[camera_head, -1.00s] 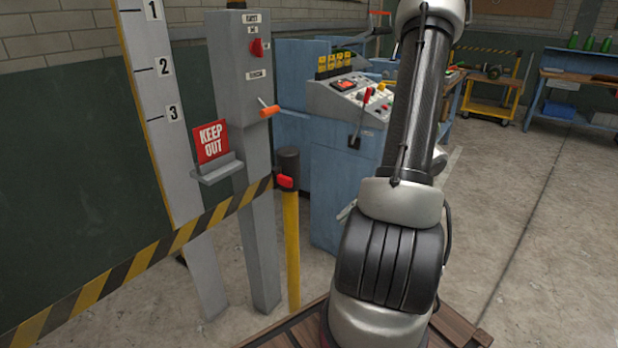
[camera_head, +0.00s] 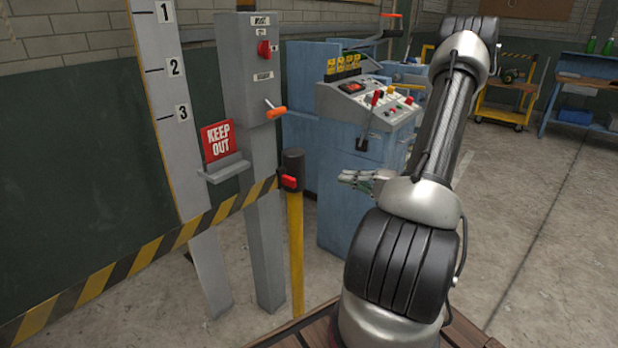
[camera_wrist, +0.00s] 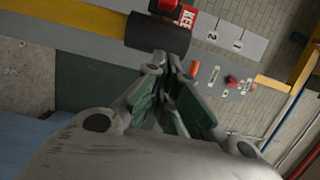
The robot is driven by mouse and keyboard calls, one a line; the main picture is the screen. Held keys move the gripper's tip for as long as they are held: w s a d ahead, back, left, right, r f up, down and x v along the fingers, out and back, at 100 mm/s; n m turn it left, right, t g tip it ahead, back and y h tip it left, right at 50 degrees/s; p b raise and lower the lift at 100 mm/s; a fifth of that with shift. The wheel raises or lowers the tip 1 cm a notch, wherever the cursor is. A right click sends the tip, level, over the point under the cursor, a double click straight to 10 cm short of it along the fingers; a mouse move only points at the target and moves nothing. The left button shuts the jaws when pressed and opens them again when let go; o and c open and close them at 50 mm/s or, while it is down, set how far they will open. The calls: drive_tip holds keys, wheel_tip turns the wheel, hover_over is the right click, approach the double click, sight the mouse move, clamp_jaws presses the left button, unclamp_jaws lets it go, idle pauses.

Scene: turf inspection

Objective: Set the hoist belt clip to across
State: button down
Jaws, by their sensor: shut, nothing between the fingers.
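The hoist belt clip (camera_head: 290,182) is a small red piece at the black head (camera_head: 293,163) of a yellow post. The yellow-and-black striped belt (camera_head: 180,236) runs from it to the lower left, stretched across the front of the hoist. In the wrist view, the red clip (camera_wrist: 165,5) shows partly at the top edge, beyond the black post head (camera_wrist: 157,35). My gripper (camera_head: 348,178) is to the right of the post, apart from the clip. In the wrist view my gripper (camera_wrist: 172,68) is shut and empty, its tips just below the post head in the picture.
A grey pillar (camera_head: 255,180) with a red knob (camera_head: 264,48) and an orange-handled lever (camera_head: 276,112) stands behind the belt. A red KEEP OUT sign (camera_head: 218,140) sits on a ledge. A blue control console (camera_head: 350,200) stands behind my gripper. Open floor lies to the right.

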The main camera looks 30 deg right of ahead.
sight(300, 172)
drive_tip(key=shift+w, duration=0.1)
drive_tip(key=w+a, duration=0.3)
drive_tip(key=a, duration=0.1)
drive_tip(key=w+a, duration=0.4)
drive_tip(key=shift+w+a, duration=0.1)
drive_tip(key=shift+a, duration=0.05)
drive_tip(key=shift+s+a, duration=0.2)
drive_tip(key=shift+a, duration=0.35)
drive_tip(key=shift+a, duration=0.1)
